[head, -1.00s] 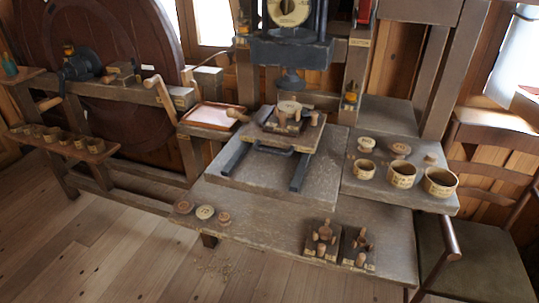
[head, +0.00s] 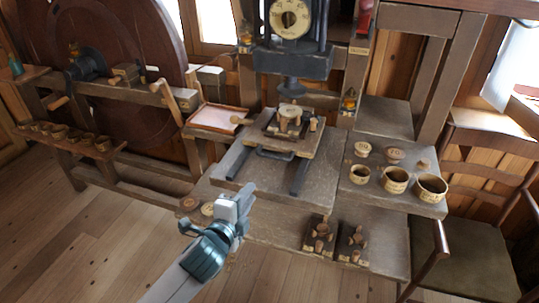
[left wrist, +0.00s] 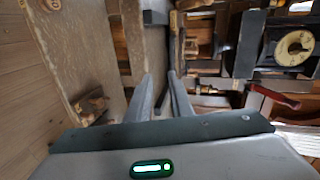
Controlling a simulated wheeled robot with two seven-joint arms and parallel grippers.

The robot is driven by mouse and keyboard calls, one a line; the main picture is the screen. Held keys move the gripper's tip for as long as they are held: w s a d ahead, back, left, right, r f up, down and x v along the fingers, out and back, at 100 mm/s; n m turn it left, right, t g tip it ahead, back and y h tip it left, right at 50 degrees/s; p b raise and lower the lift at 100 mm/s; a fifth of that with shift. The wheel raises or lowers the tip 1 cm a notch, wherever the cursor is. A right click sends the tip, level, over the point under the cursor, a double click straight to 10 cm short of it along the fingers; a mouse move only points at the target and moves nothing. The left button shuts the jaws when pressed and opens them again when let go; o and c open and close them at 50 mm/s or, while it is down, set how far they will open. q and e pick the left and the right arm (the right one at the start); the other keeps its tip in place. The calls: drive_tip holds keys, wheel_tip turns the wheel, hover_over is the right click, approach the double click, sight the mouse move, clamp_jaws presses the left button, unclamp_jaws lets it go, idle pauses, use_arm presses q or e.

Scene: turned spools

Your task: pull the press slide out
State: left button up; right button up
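The press slide (head: 311,143) is a wooden board on two dark rails (head: 299,178), in front of and below the dark press. A dark bar handle (head: 274,155) runs along its front edge. A round turned piece and small wooden parts sit on top of it. My left gripper (head: 243,196) is in front of the slide and to its left, apart from the handle, over the front bench. In the left wrist view its two fingers (left wrist: 161,78) stand apart with nothing between them. My right gripper is not in view.
The press dial (head: 290,18) is above the slide. Wooden cups (head: 396,181) and lids stand on the right. Two small dark fixtures (head: 318,236) stand on the front bench (head: 385,222). A shallow tray (head: 216,118) lies left of the slide. The rails ahead of the handle are bare.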

sight(270, 169)
use_arm(q)
drive_tip(key=r, duration=0.3)
drive_tip(key=shift+s+d+m, duration=0.15)
drive_tip(key=shift+s+m, duration=0.05)
drive_tip(key=shift+m, duration=0.2)
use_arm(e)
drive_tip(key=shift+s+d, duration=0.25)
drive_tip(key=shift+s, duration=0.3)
use_arm(q)
drive_tip(key=shift+w, duration=0.15)
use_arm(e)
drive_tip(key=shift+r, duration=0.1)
